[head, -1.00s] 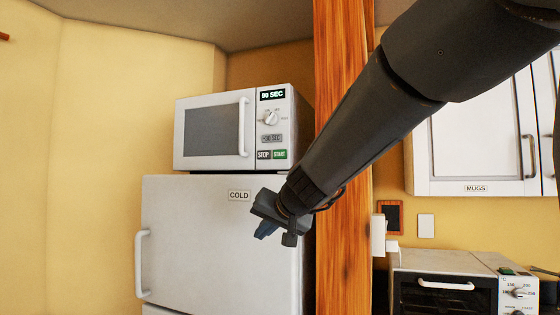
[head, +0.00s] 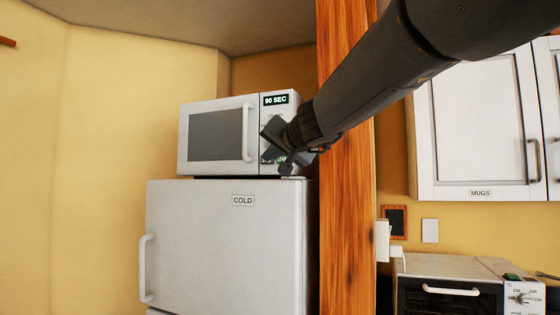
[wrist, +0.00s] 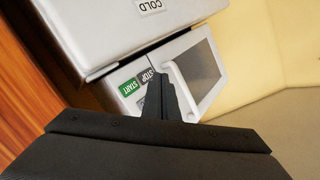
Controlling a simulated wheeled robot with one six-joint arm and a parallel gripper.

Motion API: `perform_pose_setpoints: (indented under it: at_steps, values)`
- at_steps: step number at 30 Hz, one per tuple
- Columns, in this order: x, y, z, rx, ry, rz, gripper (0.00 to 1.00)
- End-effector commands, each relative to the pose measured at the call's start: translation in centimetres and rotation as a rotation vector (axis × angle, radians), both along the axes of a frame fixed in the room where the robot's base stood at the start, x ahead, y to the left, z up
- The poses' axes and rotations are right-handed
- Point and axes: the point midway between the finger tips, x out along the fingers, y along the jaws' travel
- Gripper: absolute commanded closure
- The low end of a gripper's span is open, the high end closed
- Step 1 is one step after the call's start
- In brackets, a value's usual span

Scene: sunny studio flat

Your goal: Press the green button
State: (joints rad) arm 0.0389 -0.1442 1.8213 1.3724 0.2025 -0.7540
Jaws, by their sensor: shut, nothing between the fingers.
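The white microwave (head: 215,135) stands on top of the fridge, and its display (head: 275,100) reads 90 SEC. The green START button (wrist: 130,87) shows in the wrist view, beside the dark STOP button (wrist: 146,75); that view is turned over, with the fridge at the top. In the head view my gripper (head: 277,150) is in front of the control panel and hides most of the buttons and the dial. My gripper is shut and empty. In the wrist view its fingertips (wrist: 161,76) appear close beside the STOP button; I cannot tell whether they touch the panel.
The fridge (head: 225,250) with a COLD label is below the microwave. A wooden post (head: 345,220) stands close to the right of both. Further right are a MUGS cupboard (head: 475,130) and a toaster oven (head: 450,275).

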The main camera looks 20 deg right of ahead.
Motion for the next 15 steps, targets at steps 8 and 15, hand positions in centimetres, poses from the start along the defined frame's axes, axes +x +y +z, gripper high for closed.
perform_pose_setpoints:
  at_steps: [8,15]
  values:
    - [2.5,-1.9,-0.1,0.000,0.003,-0.003,1.00]
    - [5.0,-3.7,0.0,0.001,0.001,-0.002,1.00]
